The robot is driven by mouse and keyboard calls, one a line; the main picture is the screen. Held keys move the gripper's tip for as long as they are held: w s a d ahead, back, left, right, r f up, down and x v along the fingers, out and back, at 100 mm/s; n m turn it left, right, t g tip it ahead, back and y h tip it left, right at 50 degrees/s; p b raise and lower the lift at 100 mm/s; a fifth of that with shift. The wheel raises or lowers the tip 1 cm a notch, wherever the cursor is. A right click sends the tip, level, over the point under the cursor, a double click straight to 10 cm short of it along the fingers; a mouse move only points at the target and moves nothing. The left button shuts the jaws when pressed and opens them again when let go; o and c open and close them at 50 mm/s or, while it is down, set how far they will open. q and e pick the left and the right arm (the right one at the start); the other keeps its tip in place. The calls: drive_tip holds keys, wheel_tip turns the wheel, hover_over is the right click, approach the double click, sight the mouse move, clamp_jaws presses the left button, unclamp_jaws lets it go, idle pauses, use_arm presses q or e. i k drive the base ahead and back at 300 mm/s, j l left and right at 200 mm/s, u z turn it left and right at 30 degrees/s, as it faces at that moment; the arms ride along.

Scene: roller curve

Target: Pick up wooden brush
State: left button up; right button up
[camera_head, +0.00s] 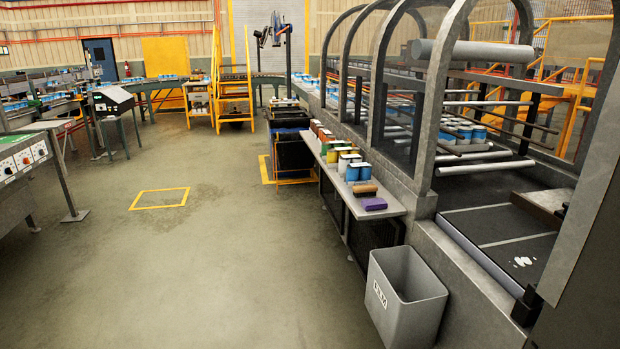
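A small brown block-like object (363,189), possibly the wooden brush, lies near the front end of the grey bench (396,209). It sits between the paint cans and a purple block (374,204). A longer brown bar (537,209) lies on the dark bed of the machine at the right. At this size I cannot tell for sure which of them is the brush. Neither of my grippers shows in the head view.
Several colored cans (352,170) line the bench. A grey bin (405,298) stands on the floor before its near end. The arched machine (430,130) runs along the right. Dark crates (293,152) stand left of the bench. The floor (220,260) at left and middle is clear.

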sight(369, 190)
drive_tip(key=i, duration=2.1)
